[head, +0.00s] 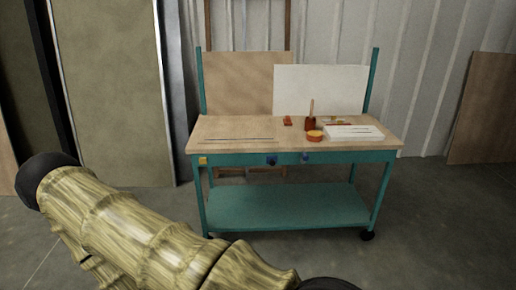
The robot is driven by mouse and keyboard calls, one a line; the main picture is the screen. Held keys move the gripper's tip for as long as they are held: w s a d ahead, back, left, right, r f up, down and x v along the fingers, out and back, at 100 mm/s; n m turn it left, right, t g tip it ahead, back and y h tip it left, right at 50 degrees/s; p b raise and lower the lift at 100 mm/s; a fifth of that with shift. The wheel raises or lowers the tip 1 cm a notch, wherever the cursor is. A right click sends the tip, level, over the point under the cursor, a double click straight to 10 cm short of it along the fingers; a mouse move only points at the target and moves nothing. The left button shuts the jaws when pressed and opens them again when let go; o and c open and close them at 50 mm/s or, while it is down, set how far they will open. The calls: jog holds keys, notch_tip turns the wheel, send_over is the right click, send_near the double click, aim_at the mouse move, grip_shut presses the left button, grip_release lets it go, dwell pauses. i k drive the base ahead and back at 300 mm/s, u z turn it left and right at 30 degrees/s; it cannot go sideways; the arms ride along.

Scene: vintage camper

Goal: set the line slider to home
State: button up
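A teal workbench (345,156) with a wooden top stands ahead of me. Its front rail carries a small yellow part (203,160) at the left and two small dark blue parts, one near the middle (271,160) and one right of it (306,157). A thin dark strip (237,139) lies along the left of the top. I cannot tell which of these, if any, is the line slider, nor its setting. My arm crosses the lower left, nearer to me than the bench. My gripper is not in view.
On the bench top are an orange bowl (315,136), a brown pot (310,124) with a stick, a small red block (287,121) and a white stack (354,132). Boards lean behind. The lower shelf (285,206) is empty. The floor right of the bench is clear.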

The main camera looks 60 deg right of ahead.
aim_at(272, 160)
jog(key=z, duration=0.4)
jog(key=i, duration=0.85)
jog(key=z, duration=1.3)
jog(key=i, duration=0.45)
jog(key=z, duration=0.45)
